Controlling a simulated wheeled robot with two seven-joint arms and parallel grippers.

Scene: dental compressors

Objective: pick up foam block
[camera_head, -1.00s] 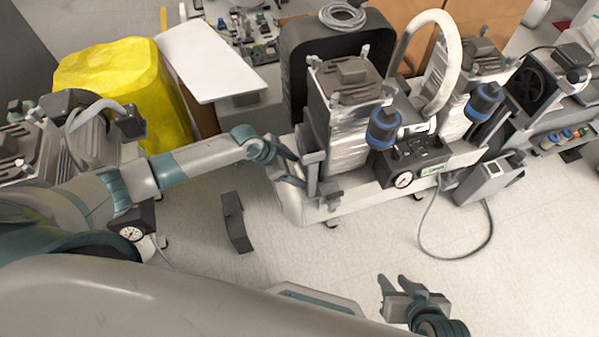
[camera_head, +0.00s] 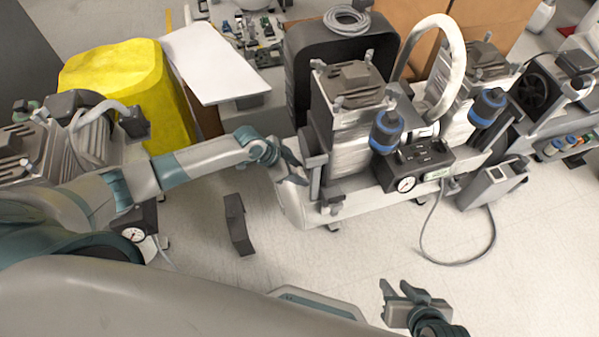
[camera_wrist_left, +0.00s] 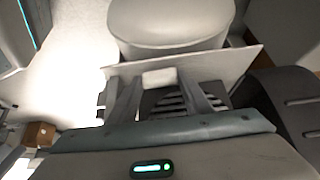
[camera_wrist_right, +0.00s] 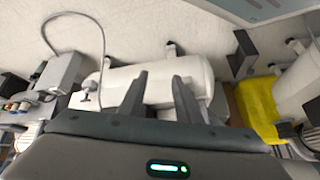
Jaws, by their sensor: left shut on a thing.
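The foam block (camera_wrist_left: 159,77) is a small pale block in the left wrist view. It sits between the fingertips of my left gripper (camera_wrist_left: 160,88), which is shut on it. In the head view my left gripper (camera_head: 287,162) is at the left end of the nearer compressor unit (camera_head: 352,120), and the block cannot be made out there. A thin flat plate edge and a rounded white tank end (camera_wrist_left: 170,22) lie just beyond the block in the left wrist view. My right gripper (camera_head: 397,289) is open and empty above the floor at the lower right.
A dark angular piece (camera_head: 238,225) lies on the floor below my left forearm. A yellow covered object (camera_head: 125,85) and a white board (camera_head: 212,62) stand at the back left. A grey box (camera_head: 492,183) with a looping hose is at right.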

